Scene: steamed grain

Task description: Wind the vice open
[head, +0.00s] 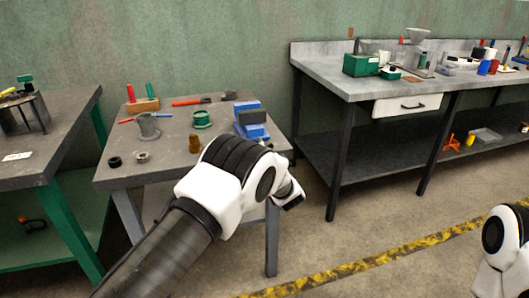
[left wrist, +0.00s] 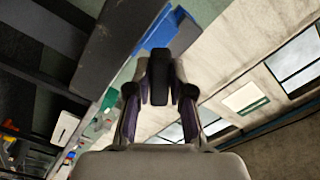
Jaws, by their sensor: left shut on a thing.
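The blue vice (head: 251,120) stands at the right end of the small grey workbench (head: 175,172), partly hidden behind my left arm. In the left wrist view, part of the blue vice (left wrist: 178,32) shows just beyond the fingers. My left gripper (left wrist: 160,78) is shut on a dark, rounded bar, which looks like the vice handle (left wrist: 159,66). My left wrist hides the fingers and the handle in the head view. How far apart the vice jaws are cannot be told. My right arm shows at the right edge of the head view, its gripper out of frame.
The small bench also holds a grey mug (head: 149,127), a green round item (head: 201,119), a brown item (head: 195,144), a wooden block (head: 142,105) and a red-handled tool (head: 187,102). A long cluttered bench (head: 345,82) stands at right. The floor in front is clear.

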